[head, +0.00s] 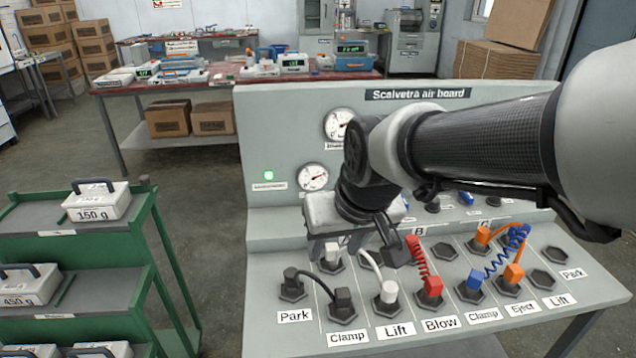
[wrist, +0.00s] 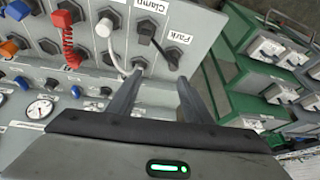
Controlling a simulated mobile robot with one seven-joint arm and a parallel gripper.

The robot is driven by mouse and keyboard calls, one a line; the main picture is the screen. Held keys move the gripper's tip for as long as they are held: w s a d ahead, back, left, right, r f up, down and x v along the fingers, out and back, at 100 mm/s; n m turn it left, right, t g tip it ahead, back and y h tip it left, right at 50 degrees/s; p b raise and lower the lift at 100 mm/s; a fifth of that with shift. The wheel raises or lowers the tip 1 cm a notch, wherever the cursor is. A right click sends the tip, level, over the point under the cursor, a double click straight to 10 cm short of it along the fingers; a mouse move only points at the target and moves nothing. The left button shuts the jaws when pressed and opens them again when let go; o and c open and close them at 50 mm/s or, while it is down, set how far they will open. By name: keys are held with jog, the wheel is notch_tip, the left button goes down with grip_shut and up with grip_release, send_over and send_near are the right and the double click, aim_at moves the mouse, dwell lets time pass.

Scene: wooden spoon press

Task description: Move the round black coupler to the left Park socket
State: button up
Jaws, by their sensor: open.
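The round black coupler (head: 290,276) is upright at the left Park socket (head: 292,293), above the left Park label (head: 294,316). A short black hose joins it to a square black coupler (head: 343,298) at the left Clamp position. In the wrist view the round coupler (wrist: 172,58) is at the socket beside the Park label (wrist: 179,38), with part of the socket hidden. Whether it is fully seated I cannot tell. My gripper (wrist: 160,80) is open and empty, its two fingers apart. It is above the board, behind the coupler and clear of it.
A white coupler (head: 388,292) with its hose stands at left Lift. A red coupler (head: 432,288) with a coiled hose stands at Blow. Blue (head: 474,280) and orange (head: 513,273) couplers are to the right. A green rack (head: 75,245) with weights stands left of the board.

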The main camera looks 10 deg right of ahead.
jog(key=s+d+r+m+h, duration=0.1)
jog(key=s+d+r, duration=0.3)
jog(key=s, duration=0.6)
jog(key=shift+d+r+t, duration=0.15)
jog(key=shift+d+t, duration=0.25)
jog(key=shift+d, duration=0.15)
notch_tip(320, 180, up, 16)
jog(key=p, duration=1.6)
